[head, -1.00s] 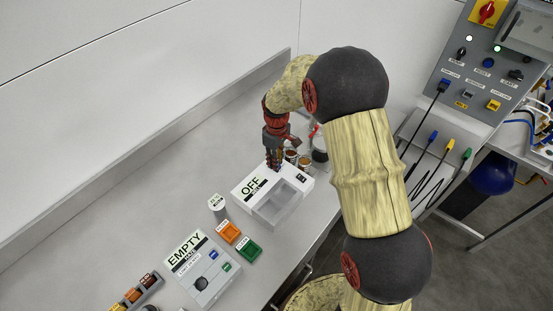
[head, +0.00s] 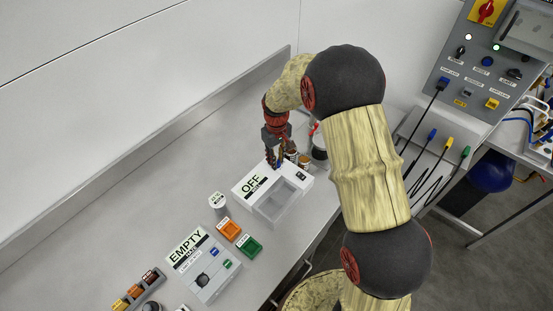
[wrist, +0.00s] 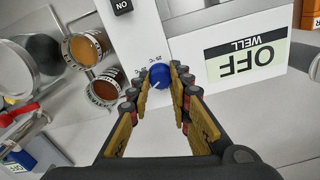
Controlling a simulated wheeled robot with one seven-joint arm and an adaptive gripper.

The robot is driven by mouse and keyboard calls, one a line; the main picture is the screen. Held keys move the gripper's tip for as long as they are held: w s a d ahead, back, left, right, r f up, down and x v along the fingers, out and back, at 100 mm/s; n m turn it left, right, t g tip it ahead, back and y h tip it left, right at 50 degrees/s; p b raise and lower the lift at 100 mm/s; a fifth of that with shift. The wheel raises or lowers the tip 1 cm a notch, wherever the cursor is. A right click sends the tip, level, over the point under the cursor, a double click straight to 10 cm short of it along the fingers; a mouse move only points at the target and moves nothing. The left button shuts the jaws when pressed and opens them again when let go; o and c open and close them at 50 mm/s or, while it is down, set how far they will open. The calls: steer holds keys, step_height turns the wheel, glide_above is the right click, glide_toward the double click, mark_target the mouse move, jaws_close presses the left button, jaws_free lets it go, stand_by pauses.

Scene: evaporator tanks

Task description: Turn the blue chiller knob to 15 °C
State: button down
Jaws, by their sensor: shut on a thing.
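The blue chiller knob (wrist: 159,75) sits on the edge of the white chiller box and shows between my fingertips in the wrist view. A small white pointer mark shows on it, towards the lower left. Small temperature labels stand around it, too small to read surely. My gripper (wrist: 160,76) is shut on the knob, one finger on each side. In the head view my gripper (head: 277,162) points down at the back corner of the white chiller box (head: 290,211), and the knob is mostly hidden by the fingers. The box's display (head: 253,185) reads OFF, WELL.
Two jars with brown contents (wrist: 85,48) (wrist: 105,88) stand close beside the box. A black ON switch (wrist: 122,5) is on the box.

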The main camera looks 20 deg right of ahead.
steer(key=c, duration=1.6)
jaws_free()
steer(key=shift+c, duration=0.2)
step_height(320, 180, up, 12)
